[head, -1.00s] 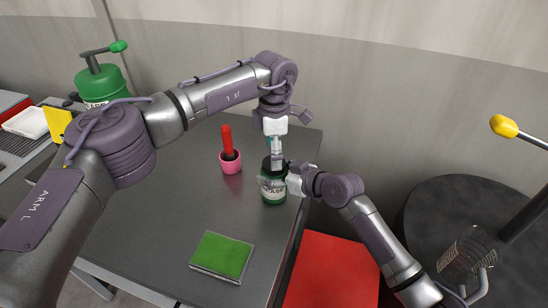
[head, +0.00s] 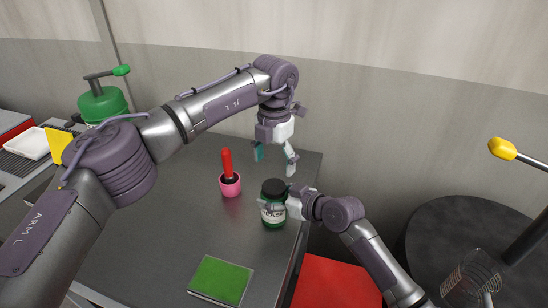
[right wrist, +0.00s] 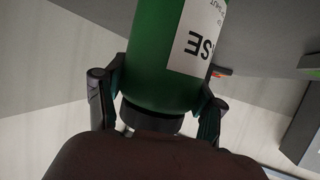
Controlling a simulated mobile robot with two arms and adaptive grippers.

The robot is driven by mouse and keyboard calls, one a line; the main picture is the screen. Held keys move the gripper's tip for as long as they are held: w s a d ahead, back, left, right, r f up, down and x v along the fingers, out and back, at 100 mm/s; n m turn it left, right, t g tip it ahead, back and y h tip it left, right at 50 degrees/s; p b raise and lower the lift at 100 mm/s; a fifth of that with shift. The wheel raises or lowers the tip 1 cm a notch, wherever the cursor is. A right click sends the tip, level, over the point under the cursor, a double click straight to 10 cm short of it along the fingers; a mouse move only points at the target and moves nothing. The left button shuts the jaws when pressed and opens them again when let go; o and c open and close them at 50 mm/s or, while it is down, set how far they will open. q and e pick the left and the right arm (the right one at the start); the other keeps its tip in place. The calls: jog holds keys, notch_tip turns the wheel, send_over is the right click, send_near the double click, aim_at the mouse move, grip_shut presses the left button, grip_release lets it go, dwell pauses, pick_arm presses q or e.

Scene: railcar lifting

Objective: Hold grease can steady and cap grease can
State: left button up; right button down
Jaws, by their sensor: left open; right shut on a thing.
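The green grease can (head: 273,212) with a white label stands upright on the grey table near its right edge. A black cap (head: 274,187) sits on its top and looks level; how tightly it is on, I cannot tell. My right gripper (head: 283,205) is shut on the can's side from the right. In the right wrist view the can (right wrist: 165,60) appears upside down between my two fingers, with the dark cap (right wrist: 152,118) towards the bottom. My left gripper (head: 275,158) is open and empty, just above the cap and apart from it.
A pink cup (head: 230,186) with a red-handled tool (head: 227,162) stands left of the can. A green pad (head: 220,279) lies at the table's front. A red surface (head: 335,283) and a dark round top (head: 440,220) are at the right. A green pump can (head: 103,104) stands far left.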

aim_at(274, 186)
pick_arm(q)
jog(key=n, duration=0.1)
jog(key=r+n, duration=0.1)
jog(key=n, duration=0.1)
jog(key=shift+n, duration=0.3)
jog(key=shift+f, duration=4)
jog(key=c, duration=1.2)
jog(key=o, duration=1.4)
jog(key=shift+c, duration=0.2)
jog(key=shift+r, duration=0.1)
notch_tip(274, 186, up, 12)
